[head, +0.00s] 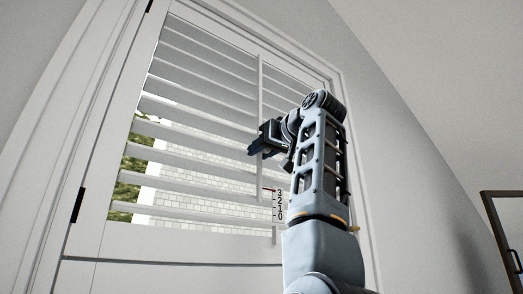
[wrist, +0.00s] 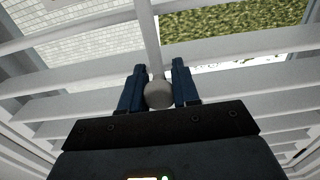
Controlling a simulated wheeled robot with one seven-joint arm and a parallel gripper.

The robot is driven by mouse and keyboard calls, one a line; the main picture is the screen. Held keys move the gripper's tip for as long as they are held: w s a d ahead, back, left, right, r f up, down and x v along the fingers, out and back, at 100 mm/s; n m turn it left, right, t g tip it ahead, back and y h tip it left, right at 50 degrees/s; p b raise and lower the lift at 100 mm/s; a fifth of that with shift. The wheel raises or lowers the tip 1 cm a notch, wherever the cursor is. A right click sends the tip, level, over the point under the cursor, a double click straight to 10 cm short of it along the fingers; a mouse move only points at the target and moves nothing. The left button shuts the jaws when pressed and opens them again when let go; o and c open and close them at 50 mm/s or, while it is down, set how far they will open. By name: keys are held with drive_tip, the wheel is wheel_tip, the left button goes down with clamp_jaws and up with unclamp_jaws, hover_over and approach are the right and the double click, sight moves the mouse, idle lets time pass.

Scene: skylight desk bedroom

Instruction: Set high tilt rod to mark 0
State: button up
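The high tilt rod (head: 260,85) is a thin pale vertical bar in front of the white louvred shutter. In the wrist view its upper length (wrist: 150,35) runs down to a round grey knob (wrist: 158,93). My gripper (head: 255,150) is at the rod in the head view. In the wrist view its two dark blue fingers (wrist: 158,75) stand on either side of the knob, which fills the gap between them. A scale (head: 280,205) marked 3, 2, 1, 0 from top to bottom sits below my gripper. A small red pointer (head: 268,188) is level with about mark 3.
The shutter slats (head: 200,95) are tilted, with brick wall and greenery showing between the lower ones. The white window frame (head: 100,150) surrounds them. A dark-framed object (head: 490,225) is at the lower right. My arm covers part of the shutter's right side.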

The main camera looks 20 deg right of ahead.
sight(261, 174)
clamp_jaws()
drive_tip(key=shift+f, duration=0.1)
wheel_tip(261, 174, down, 6)
drive_tip(key=b, duration=0.3)
drive_tip(key=shift+f, duration=0.2)
drive_tip(key=shift+o, duration=1.4)
unclamp_jaws()
drive_tip(key=shift+w+f, duration=0.1)
drive_tip(key=shift+o, duration=1.1)
drive_tip(key=b+v, duration=0.1)
drive_tip(key=v, duration=0.7)
